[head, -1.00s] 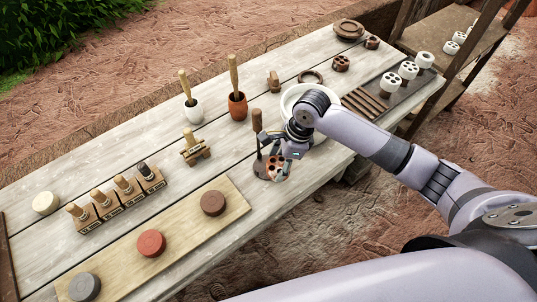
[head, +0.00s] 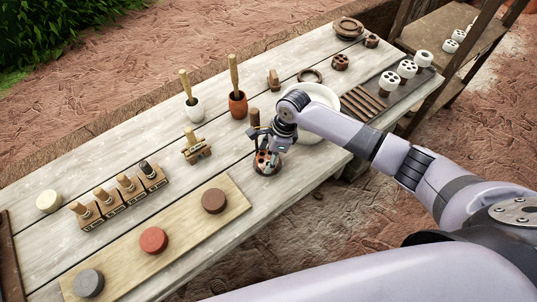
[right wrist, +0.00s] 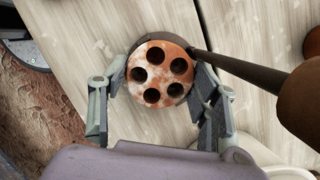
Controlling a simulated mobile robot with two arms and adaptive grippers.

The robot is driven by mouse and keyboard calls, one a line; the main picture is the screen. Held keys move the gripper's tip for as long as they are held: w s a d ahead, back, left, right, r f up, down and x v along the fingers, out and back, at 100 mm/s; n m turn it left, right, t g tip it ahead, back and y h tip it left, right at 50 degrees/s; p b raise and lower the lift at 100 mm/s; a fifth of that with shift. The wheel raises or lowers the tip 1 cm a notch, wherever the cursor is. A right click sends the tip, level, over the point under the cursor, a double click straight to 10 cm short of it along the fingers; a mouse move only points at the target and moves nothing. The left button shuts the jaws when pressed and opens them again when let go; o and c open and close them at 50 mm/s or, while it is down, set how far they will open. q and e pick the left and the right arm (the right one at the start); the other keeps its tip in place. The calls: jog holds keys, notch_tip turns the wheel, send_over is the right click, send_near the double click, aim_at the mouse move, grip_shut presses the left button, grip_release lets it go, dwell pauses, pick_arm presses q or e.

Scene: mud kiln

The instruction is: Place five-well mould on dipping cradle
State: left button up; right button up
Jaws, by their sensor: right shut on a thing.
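The five-well mould (right wrist: 160,73) is a round reddish block with pale patches and five dark holes. It also shows in the head view (head: 266,158). My right gripper (head: 272,152) is shut on it, with a finger on each side in the right wrist view (right wrist: 158,95). The dipping cradle is a dark ring with a dark rod (right wrist: 240,69) and an upright wooden handle (right wrist: 302,104); the handle also shows in the head view (head: 255,118). The mould lies over the ring, whose edge shows around its top. I cannot tell whether it touches the ring. My left gripper is out of view.
A white basin (head: 325,95) stands behind my right wrist. A stamp rack (head: 122,198) and a board (head: 185,232) with three discs lie to the left. Two cups with pestles stand farther back. A dark tray (head: 425,78) with white moulds is at the right.

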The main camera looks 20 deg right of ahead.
jog(key=o, duration=1.3)
jog(key=shift+o, duration=0.2)
jog(key=v, duration=1.2)
jog(key=shift+b, duration=0.45)
jog(key=shift+a+r, duration=0.1)
jog(key=shift+r, duration=0.05)
